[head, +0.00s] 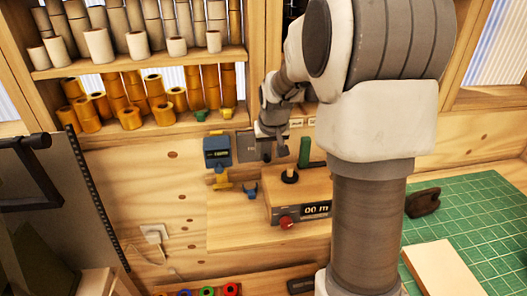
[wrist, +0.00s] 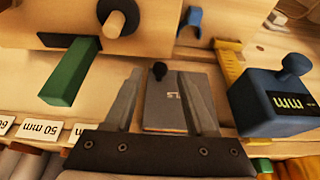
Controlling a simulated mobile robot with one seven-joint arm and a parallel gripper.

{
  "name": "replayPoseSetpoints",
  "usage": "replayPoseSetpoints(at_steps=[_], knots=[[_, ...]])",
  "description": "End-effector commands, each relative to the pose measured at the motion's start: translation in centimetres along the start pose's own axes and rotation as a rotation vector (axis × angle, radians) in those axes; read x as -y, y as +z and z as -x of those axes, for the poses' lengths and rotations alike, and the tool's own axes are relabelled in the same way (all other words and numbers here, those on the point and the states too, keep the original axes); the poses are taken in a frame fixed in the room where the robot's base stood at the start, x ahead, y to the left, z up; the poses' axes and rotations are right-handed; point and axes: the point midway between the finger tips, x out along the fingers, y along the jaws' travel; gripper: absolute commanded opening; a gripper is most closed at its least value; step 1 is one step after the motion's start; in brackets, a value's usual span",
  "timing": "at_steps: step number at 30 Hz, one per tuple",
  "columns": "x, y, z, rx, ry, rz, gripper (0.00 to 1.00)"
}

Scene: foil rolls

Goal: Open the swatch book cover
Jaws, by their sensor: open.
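The swatch book (wrist: 172,108) is a flat grey booklet with small light marks on its face and a thin coloured edge. In the wrist view it lies between my gripper's fingers, and its cover looks closed. A small black knob (wrist: 159,71) shows at its far edge. In the head view the swatch book (head: 246,146) is a grey panel, partly hidden behind my gripper (head: 277,152). In the wrist view my gripper (wrist: 160,88) is open, with a finger on each side of the book. I cannot tell whether the fingers touch it.
A blue gauge (wrist: 280,103) stands close on the right, beside a yellow bracket (wrist: 231,66). A green block (wrist: 72,72) juts out on the left. In the head view, shelves of foil rolls (head: 140,100) stand behind, and a box with a digital display (head: 316,210) sits below my gripper.

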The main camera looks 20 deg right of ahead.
Motion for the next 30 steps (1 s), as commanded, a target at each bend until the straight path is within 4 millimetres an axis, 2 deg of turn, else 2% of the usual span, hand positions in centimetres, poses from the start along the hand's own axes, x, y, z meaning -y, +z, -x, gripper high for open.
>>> replayPoseSetpoints(at_steps=[6, 16, 25, 30], knots=[[0.0, 0.0, -1.9, -0.001, 0.000, 0.001, 0.56], [0.0, 0.0, -2.1, -0.001, 0.000, 0.000, 0.56], [0.0, 0.0, -2.1, -0.001, 0.000, 0.000, 0.02], [0.0, 0.0, -2.1, -0.001, 0.000, 0.000, 0.00]])
